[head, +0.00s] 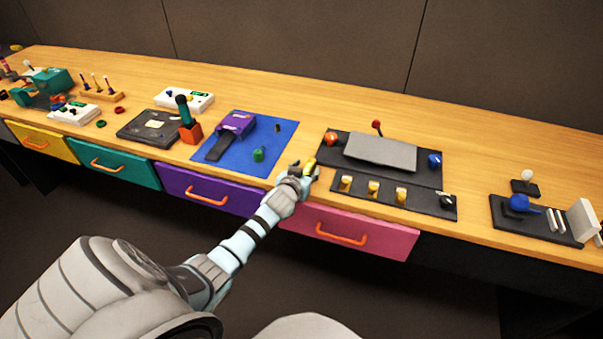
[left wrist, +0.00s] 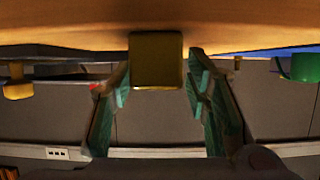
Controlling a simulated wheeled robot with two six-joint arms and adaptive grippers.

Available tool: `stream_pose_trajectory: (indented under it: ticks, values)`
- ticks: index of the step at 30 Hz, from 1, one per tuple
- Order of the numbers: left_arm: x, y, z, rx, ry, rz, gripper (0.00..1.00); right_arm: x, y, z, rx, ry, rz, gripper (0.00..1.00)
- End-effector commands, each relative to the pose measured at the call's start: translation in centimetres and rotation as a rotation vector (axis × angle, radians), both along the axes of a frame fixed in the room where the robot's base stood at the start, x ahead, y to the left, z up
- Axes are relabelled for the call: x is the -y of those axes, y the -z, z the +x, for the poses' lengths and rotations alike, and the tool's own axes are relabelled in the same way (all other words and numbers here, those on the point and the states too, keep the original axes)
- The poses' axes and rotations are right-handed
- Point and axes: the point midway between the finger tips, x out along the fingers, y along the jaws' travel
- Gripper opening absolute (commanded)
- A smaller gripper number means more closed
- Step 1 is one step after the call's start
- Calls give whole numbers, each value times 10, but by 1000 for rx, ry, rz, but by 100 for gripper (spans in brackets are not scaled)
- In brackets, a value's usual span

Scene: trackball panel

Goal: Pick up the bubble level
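The bubble level, a small yellow block (head: 309,164), sits at the front of the table between the blue mat and the black panel. In the left wrist view its square yellow end (left wrist: 157,60) is straight ahead, between the fingertips. My left gripper (head: 304,171) is at the level and partly hides it in the head view. In the left wrist view the gripper's green-padded fingers (left wrist: 160,78) are open, one on each side of the level. A gap shows on the right side; contact on the left cannot be told. My right gripper is not in view.
The blue mat (head: 278,145) with a purple device (head: 236,123) and green knob (head: 259,154) lies left. The black panel (head: 422,174) with yellow switches (head: 373,188) lies close on the right. The pink drawer (head: 370,236) is below the front edge.

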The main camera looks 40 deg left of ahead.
Motion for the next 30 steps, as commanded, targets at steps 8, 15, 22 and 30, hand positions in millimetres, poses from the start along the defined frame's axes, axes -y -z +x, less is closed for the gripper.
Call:
stream_pose_trajectory:
  ticks: [8, 15, 22, 30]
  values:
    - [1, 0, 0, 0, 1, 0, 0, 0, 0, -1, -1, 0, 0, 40]
    - [1, -1, 0, 1, 1, 0, 0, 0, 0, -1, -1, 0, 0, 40]
    - [0, -26, 1, 4, 1, 2, 0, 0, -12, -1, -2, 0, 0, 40]
    - [0, -120, 1, 6, 3, 3, 0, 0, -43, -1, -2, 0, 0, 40]
